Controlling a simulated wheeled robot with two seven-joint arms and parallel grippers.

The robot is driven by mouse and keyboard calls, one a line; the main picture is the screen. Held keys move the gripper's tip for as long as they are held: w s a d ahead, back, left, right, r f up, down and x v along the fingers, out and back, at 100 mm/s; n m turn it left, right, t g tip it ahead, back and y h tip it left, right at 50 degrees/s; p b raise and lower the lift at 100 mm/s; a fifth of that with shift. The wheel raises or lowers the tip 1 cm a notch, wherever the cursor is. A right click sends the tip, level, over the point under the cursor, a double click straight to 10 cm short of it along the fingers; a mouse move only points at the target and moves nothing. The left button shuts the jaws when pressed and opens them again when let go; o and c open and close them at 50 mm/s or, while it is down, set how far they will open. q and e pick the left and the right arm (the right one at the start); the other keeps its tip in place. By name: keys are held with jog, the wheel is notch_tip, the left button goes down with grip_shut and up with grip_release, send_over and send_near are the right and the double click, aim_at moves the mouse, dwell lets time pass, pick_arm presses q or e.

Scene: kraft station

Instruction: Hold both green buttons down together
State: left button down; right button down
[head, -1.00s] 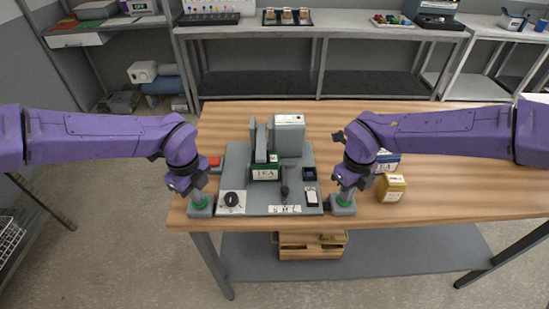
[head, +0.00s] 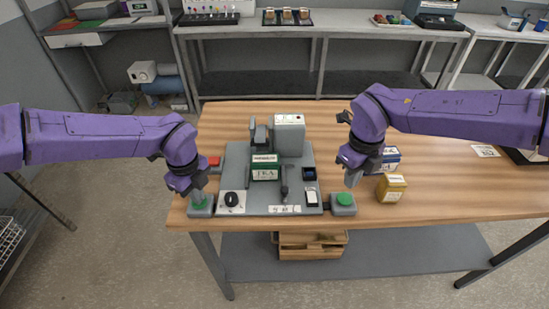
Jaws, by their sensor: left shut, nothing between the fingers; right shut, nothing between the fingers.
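The left green button (head: 200,206) sits on a small grey box at the front left of the machine. Only part of its green shows, under my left gripper (head: 197,195). That gripper is shut, points down and seems to touch the button. The right green button (head: 344,199) sits on its own grey box at the machine's front right, with its top uncovered. My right gripper (head: 351,180) is shut and empty, above and slightly behind that button, apparently clear of it.
The grey machine (head: 272,195) stands between the buttons and holds a green, white-labelled pack (head: 265,170). A red button (head: 214,162) is behind the left button. A yellow box (head: 392,188) and a blue box (head: 389,160) stand near my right arm. The table's right side is mostly clear.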

jog(key=shift+r, duration=0.6)
pick_arm(q)
jog(key=shift+r, duration=3.5)
